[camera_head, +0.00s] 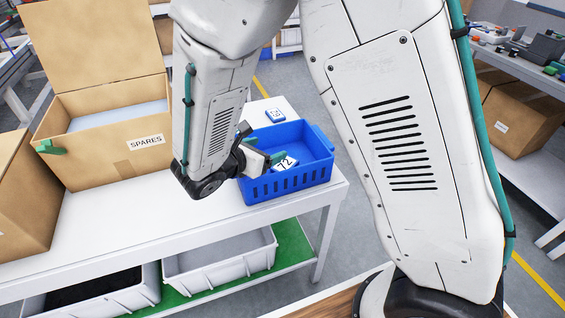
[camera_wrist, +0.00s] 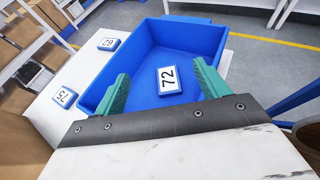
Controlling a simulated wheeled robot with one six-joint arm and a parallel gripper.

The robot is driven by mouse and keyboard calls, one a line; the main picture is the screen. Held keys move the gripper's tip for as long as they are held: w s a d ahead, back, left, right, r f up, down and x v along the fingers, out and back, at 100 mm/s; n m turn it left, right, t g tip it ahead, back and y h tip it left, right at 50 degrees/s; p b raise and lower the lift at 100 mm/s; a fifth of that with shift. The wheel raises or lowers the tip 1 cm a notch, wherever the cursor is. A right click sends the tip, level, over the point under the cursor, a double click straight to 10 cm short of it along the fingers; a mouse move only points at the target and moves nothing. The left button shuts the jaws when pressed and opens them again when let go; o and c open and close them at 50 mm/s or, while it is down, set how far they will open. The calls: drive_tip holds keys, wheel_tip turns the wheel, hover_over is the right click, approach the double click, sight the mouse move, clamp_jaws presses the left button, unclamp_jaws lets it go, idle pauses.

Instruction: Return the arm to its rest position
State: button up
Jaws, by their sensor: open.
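My gripper (camera_wrist: 160,85) is open, with its two green fingers apart over the blue bin (camera_wrist: 112,78). In the head view my gripper (camera_head: 272,157) shows at the near left side of the blue bin (camera_head: 309,171), partly hidden by my arm. A tile marked 72 (camera_wrist: 168,79) lies inside the bin, seen between the fingertips in the wrist view; no finger appears to hold it. The same tile (camera_head: 285,164) shows in the head view. My arm reaches across the middle of the head view.
A white table (camera_head: 130,232) carries the bin and an open cardboard box marked SPARES (camera_head: 110,150). Two tiles, marked 52 (camera_wrist: 64,96) and 62 (camera_wrist: 109,44), lie beside the bin. Grey crates (camera_head: 220,262) stand on the green shelf below. Grey floor lies beyond the table.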

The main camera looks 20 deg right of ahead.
drive_tip(key=shift+s+a+r, duration=0.25)
drive_tip(key=shift+s+a, duration=0.1)
drive_tip(key=shift+a, duration=0.2)
drive_tip(key=s+d+r+m+g+y, duration=0.2)
drive_tip(key=s+d+r+m+y, duration=0.1)
drive_tip(key=s+m, duration=0.5)
drive_tip(key=s+d+r+m+g+y, duration=0.2)
drive_tip(key=s+d+r+m+y, duration=0.2)
drive_tip(key=s+r+m, duration=0.4)
drive_tip(key=s+d+r+m+g+y, duration=0.2)
drive_tip(key=s+d+r+m+y, duration=0.2)
drive_tip(key=s+m, duration=0.4)
drive_tip(key=shift+s+d+r+m, duration=0.3)
drive_tip(key=shift+r, duration=0.45)
